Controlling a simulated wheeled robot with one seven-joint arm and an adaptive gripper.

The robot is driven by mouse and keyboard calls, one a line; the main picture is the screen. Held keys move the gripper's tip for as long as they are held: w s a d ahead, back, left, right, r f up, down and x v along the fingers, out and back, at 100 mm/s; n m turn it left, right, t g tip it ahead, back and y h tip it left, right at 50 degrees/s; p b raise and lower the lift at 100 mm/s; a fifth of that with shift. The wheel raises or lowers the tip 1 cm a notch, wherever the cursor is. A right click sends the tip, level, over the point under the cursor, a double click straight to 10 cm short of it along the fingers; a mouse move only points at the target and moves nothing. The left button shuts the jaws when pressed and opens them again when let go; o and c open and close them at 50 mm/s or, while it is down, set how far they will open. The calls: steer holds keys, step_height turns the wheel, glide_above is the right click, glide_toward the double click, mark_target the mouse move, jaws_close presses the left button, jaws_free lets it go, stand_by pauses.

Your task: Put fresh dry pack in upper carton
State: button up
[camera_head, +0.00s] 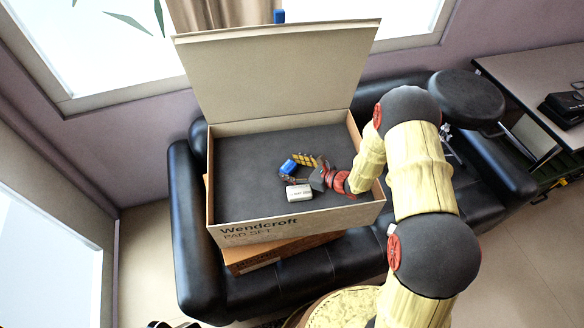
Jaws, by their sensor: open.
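The upper carton (270,232), marked "Wendcroft PAD SET", stands open with its lid raised at the back. On its dark grey floor lie a small white pack (300,193), a blue item (288,166) and a yellow-and-black chequered item (305,160). I cannot tell from their marks which is the fresh dry pack. My gripper (294,179) reaches into the carton from the right and is open. Its fingers lie between the blue item and the white pack, close to both. Whether they touch either is too small to tell.
A lower orange-brown carton (262,258) sits under the upper one on a black leather sofa (186,215). A round black stool (466,98) and a desk (535,70) stand at right. The left part of the carton floor is clear. Windows and walls are behind and left.

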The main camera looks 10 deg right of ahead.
steer(key=shift+r, duration=0.2)
steer(key=p+v, duration=0.3)
steer(key=v, duration=0.9)
steer(key=shift+p, duration=0.3)
steer(key=s+a+r+n+g, duration=0.2)
steer(key=s+a+r+n, duration=0.1)
steer(key=r+n, duration=0.3)
steer(key=s+a+r+n+g, duration=0.2)
steer(key=s+r+n+g, duration=0.15)
steer(key=r, duration=0.45)
steer(key=s+a+r+n+g, duration=0.25)
steer(key=s+r+n, duration=0.2)
steer(key=r, duration=0.25)
steer(key=s+d+r+n+t+h, duration=0.4)
steer(key=s+d+r+n+h, duration=0.6)
steer(key=s+r, duration=0.4)
steer(key=shift+s+d+r+n, duration=0.45)
steer(key=shift+d+n, duration=0.2)
steer(key=shift+n, duration=0.55)
